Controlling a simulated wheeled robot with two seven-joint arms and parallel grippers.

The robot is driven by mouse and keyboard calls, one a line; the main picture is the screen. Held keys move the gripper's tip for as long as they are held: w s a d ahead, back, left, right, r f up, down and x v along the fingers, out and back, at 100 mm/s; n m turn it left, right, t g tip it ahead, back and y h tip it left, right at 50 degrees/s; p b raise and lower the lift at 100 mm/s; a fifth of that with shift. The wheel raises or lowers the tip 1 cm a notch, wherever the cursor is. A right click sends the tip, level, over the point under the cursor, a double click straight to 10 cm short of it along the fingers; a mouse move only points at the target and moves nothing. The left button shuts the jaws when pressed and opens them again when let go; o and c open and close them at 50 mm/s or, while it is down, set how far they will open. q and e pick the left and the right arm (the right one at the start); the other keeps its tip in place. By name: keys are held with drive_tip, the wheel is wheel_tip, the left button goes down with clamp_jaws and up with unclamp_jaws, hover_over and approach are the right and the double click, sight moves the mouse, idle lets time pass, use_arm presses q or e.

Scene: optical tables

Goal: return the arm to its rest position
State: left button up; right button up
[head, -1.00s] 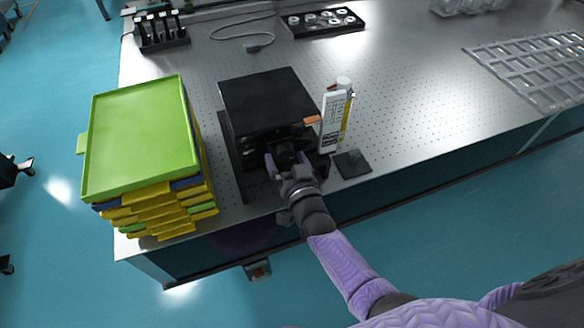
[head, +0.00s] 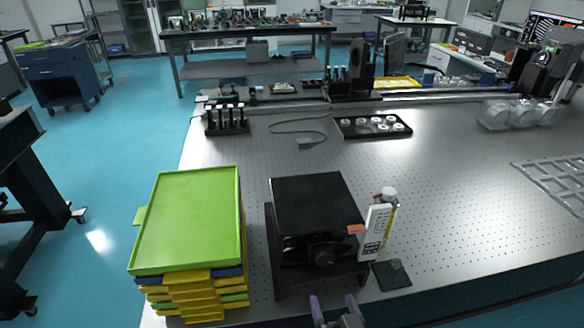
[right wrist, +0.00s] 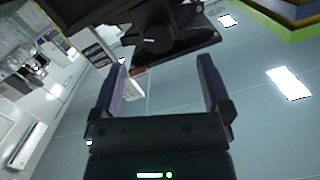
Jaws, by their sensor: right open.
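My right gripper (head: 338,308) shows at the bottom edge of the head view, in front of the table's near edge. In the right wrist view its two purple fingers (right wrist: 162,85) are spread apart with nothing between them. The black box-like device (head: 318,205) with a knob on its front stands on the table beyond the gripper, apart from it. The device's dark underside and knob also show at the top of the right wrist view (right wrist: 165,35). My left gripper is not in view.
A stack of green, yellow and blue trays (head: 190,220) stands left of the device. A white labelled holder (head: 376,232) and a small black plate (head: 391,275) are to its right. The perforated table top (head: 450,190) is mostly clear further right. Blue floor lies at the left.

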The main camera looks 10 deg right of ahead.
drive_tip(key=s+d+r+n+g+h, duration=0.1)
drive_tip(key=s+r+n+g, duration=0.1)
drive_tip(key=s+g, duration=0.6)
drive_tip(key=s+d+r+n+g, duration=0.1)
drive_tip(key=s+r+n+g, duration=0.15)
drive_tip(key=s+g, duration=0.45)
drive_tip(key=s+f+b, duration=0.2)
drive_tip(key=s+f, duration=0.1)
drive_tip(key=f, duration=0.9)
drive_tip(key=s+f+b, duration=0.1)
drive_tip(key=s+f, duration=0.2)
drive_tip(key=f, duration=0.9)
drive_tip(key=s+d+f+g+b, duration=0.1)
drive_tip(key=s+d+f+b, duration=0.1)
drive_tip(key=s+f, duration=0.8)
drive_tip(key=shift+s+d+f+n, duration=0.35)
drive_tip(key=shift+s+d, duration=0.35)
drive_tip(key=shift+s, duration=0.45)
drive_tip(key=shift+w, duration=0.1)
